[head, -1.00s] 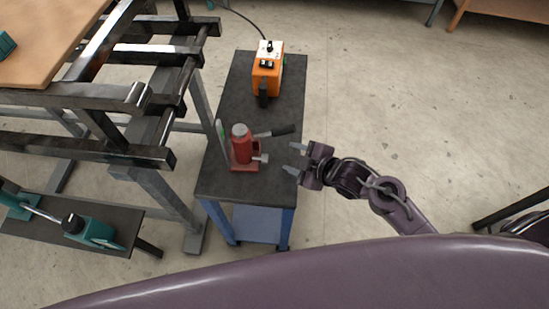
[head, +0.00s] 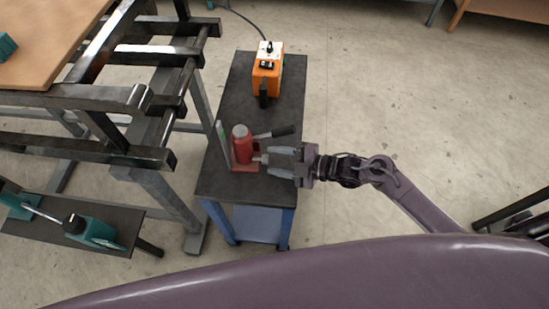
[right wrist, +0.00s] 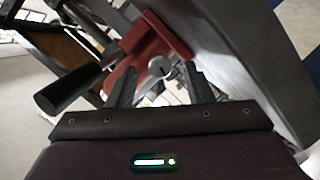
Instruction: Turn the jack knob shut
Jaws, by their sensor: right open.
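The red bottle jack (head: 242,146) stands upright on a dark-topped cart (head: 228,185). Its black-gripped handle (head: 283,131) sticks out to the right. My right gripper (head: 270,159) is open at the jack's right side, with its fingers pointing left at the jack's lower part. In the right wrist view the silver knob (right wrist: 160,67) on the red jack (right wrist: 150,40) shows ahead, between the two fingertips (right wrist: 160,82). I cannot tell whether the fingers touch it. The black handle grip (right wrist: 68,88) lies to the left there. My left gripper is out of view.
An orange box with a white top (head: 267,75) and a cable stands at the cart's back. A dark metal frame (head: 150,155) is left of the cart, and a low shelf with teal tools (head: 93,233) is at lower left. Floor right of the cart is clear.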

